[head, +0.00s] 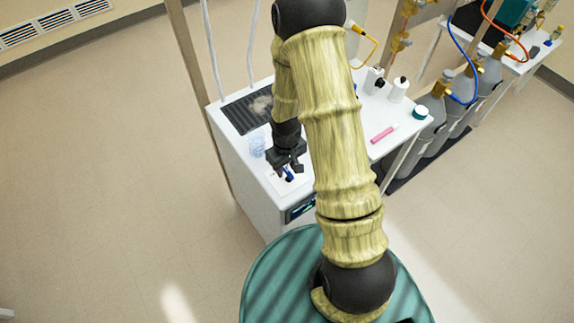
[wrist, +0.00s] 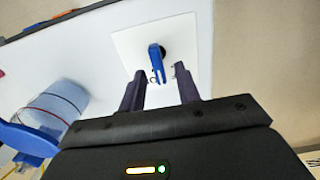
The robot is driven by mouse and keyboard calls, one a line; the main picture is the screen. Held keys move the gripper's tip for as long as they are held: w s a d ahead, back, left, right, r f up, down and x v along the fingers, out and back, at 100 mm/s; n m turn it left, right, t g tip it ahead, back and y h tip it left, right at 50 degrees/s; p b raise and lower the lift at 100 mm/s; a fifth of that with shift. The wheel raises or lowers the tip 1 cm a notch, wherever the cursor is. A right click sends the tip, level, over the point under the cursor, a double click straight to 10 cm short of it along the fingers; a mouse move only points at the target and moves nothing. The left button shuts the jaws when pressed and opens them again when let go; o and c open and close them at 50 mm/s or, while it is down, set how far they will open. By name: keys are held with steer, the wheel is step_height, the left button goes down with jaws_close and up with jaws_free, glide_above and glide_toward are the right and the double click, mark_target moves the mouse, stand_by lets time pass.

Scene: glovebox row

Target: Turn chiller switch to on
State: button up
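The chiller is a white cabinet (head: 258,200) with a dark vent grille on its top. On its top is a pale square plate (wrist: 185,50) with a blue switch lever (wrist: 156,60) on a dark round base. The blue lever also shows in the head view (head: 289,174), partly covered by my gripper. My gripper (head: 287,166) is over the plate, pointing down. In the wrist view my gripper (wrist: 160,82) has its two fingers apart, with the lever's near end between or just beyond the tips. I cannot tell whether they touch it.
A white table (head: 400,125) to the right holds white bottles and a pink marker (head: 384,133). Grey gas cylinders (head: 432,130) stand beyond. Floor at left is clear.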

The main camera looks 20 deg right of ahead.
jaws_close()
steer(key=shift+w, duration=0.15)
steer(key=shift+d+m, duration=0.1)
steer(key=shift+m, duration=0.3)
steer(key=m+b, duration=0.1)
steer(key=m, duration=0.2)
steer(key=shift+d+m, duration=0.2)
steer(key=shift+m, duration=0.9)
jaws_free()
